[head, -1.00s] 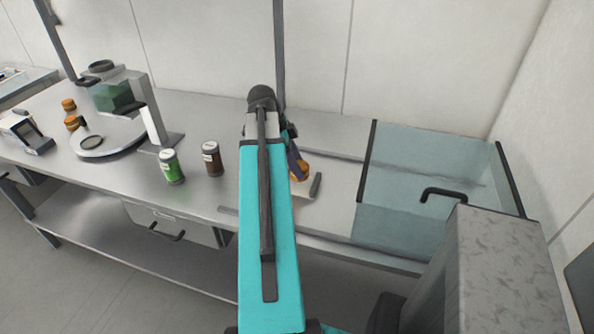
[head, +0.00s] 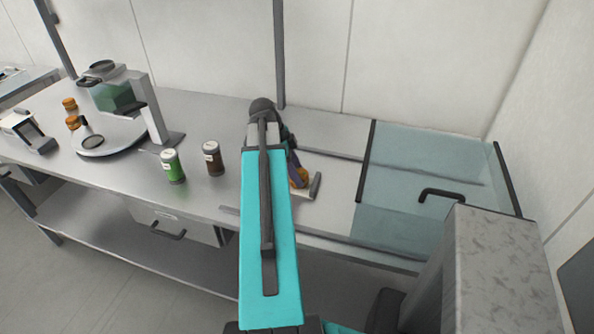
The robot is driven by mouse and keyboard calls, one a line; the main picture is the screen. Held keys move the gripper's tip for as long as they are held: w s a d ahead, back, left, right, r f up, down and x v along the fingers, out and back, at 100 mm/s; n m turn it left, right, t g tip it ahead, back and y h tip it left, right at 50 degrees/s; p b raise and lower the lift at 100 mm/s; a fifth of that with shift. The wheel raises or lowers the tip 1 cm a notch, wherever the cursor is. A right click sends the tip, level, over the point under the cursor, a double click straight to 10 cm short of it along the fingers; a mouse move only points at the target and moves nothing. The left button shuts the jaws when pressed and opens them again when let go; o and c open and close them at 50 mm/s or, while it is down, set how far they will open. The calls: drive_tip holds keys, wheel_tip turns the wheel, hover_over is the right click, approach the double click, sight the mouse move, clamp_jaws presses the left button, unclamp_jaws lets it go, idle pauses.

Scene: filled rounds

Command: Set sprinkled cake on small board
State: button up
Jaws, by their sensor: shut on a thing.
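Sprinkles are too small to make out. A small pale board (head: 306,194) with a grey bar along its right side lies under and beside the cake, partly hidden by the arm. I cannot tell whether the cake touches the board.
A green-filled jar (head: 172,166) and a brown-filled jar (head: 213,158) stand left of my arm. Further left are a round-based machine (head: 110,142) and two orange-brown rounds (head: 69,104). A clear glass cover (head: 420,165) with a dark handle stands right of the board.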

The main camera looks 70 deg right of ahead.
drive_tip(key=shift+f, duration=0.2)
drive_tip(key=o, duration=0.7)
drive_tip(key=shift+r, duration=0.15)
drive_tip(key=b+v, duration=0.2)
drive_tip(key=v, duration=1)
drive_tip(key=shift+b, duration=0.4)
